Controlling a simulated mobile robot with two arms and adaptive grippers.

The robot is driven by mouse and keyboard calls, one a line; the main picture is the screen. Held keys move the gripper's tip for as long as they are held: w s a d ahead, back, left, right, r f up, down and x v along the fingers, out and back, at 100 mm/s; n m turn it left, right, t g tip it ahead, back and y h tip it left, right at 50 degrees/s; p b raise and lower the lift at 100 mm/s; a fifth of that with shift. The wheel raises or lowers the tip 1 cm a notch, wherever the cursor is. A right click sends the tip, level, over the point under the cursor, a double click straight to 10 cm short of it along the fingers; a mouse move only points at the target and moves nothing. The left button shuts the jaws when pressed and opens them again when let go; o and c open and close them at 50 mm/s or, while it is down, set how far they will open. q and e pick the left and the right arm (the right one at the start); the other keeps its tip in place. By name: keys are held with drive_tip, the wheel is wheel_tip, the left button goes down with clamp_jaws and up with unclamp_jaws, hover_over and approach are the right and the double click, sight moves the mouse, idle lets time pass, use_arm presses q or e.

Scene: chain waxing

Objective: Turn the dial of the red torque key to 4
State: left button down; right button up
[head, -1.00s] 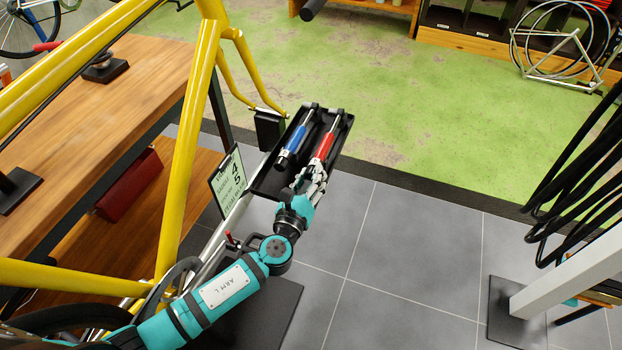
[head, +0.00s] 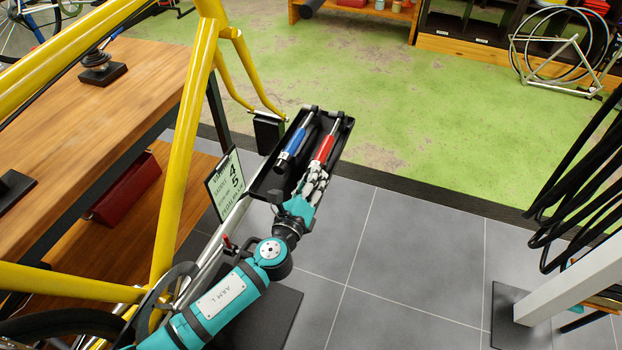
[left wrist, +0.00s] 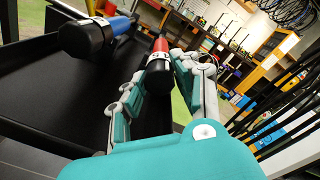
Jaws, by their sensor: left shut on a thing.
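The red torque key (head: 325,147) lies lengthwise in the black tray (head: 268,184), its metal shaft toward the far end. My left gripper (head: 315,176) is shut on its near end, where the dial is. In the left wrist view the black dial end of the red torque key (left wrist: 159,76) sits between the fingers of my left gripper (left wrist: 158,85). The dial's number cannot be read. The blue torque key (head: 293,143) lies beside it to the left, and its black end (left wrist: 88,38) shows in the left wrist view. My right gripper is not in view.
A card (head: 226,184) with a 4 and a 5 stands at the tray's left side. The yellow bike frame (head: 185,150) and wooden bench (head: 130,90) are on the left. Grey tiled floor (head: 400,260) lies open to the right.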

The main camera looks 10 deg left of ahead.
use_arm(q)
drive_tip(key=c, duration=1)
unclamp_jaws()
wheel_tip(320, 180, up, 10)
